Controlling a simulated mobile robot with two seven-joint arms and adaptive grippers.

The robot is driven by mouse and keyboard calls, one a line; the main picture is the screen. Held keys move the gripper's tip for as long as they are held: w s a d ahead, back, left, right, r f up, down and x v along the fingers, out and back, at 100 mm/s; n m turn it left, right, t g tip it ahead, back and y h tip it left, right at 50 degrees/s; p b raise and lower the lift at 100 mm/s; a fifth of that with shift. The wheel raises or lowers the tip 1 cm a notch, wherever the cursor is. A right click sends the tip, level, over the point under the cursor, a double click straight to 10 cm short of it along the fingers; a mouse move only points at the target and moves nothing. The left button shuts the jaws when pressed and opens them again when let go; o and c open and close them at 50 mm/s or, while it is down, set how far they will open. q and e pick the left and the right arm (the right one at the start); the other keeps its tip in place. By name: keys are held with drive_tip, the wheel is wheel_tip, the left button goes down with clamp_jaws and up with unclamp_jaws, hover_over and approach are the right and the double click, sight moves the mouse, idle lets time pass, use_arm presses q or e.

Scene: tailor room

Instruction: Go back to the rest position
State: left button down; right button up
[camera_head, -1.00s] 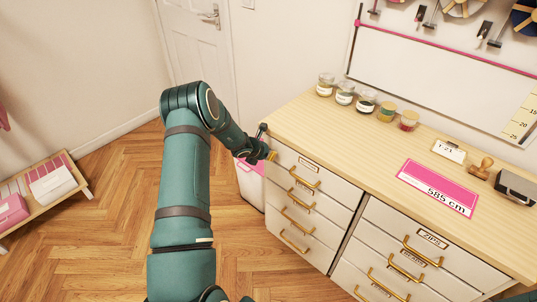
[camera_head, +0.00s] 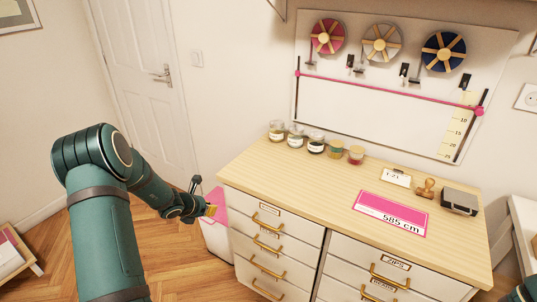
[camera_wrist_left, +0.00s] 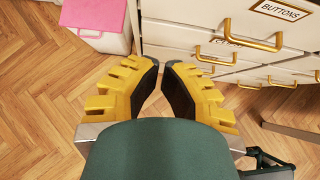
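My left arm comes in from the left in the head view, with its forearm reaching toward the dresser's left front corner. The left gripper (camera_head: 211,210), with yellow fingers, hangs beside the drawer fronts, above the pink-lidded bin. In the left wrist view its two fingers (camera_wrist_left: 165,66) stand a small gap apart, with black inner pads showing and nothing between them. Only a small teal part of my right arm shows at the bottom right corner of the head view; its gripper is out of view.
The wooden-topped dresser (camera_head: 290,170) has drawers with yellow handles and carries jars, a pink 585 cm card (camera_head: 392,213) and a stamp (camera_head: 426,188). The pink-lidded bin (camera_wrist_left: 95,14) stands close left of it. A low shelf (camera_head: 15,250) is at far left; open floor lies between.

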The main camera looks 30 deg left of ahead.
use_arm(q)
drive_tip(key=s+d+f+m+g+h, duration=0.1)
drive_tip(key=s+d+f+m+g, duration=0.3)
drive_tip(key=d+m, duration=0.5)
drive_tip(key=s+d+f+m+g+h, duration=0.15)
drive_tip(key=s+d+f+m, duration=0.4)
drive_tip(key=d, duration=0.75)
drive_tip(key=s+d+m+g, duration=0.1)
drive_tip(key=s+d+m, duration=0.4)
drive_tip(key=d+m, duration=0.3)
drive_tip(key=s+d+m+g, duration=0.1)
drive_tip(key=s+d+m, duration=0.5)
drive_tip(key=d+m, duration=0.3)
drive_tip(key=shift+d+r+m, duration=0.15)
drive_tip(key=shift+r+m, duration=0.3)
drive_tip(key=shift+m, duration=0.5)
drive_tip(key=shift+h, duration=0.25)
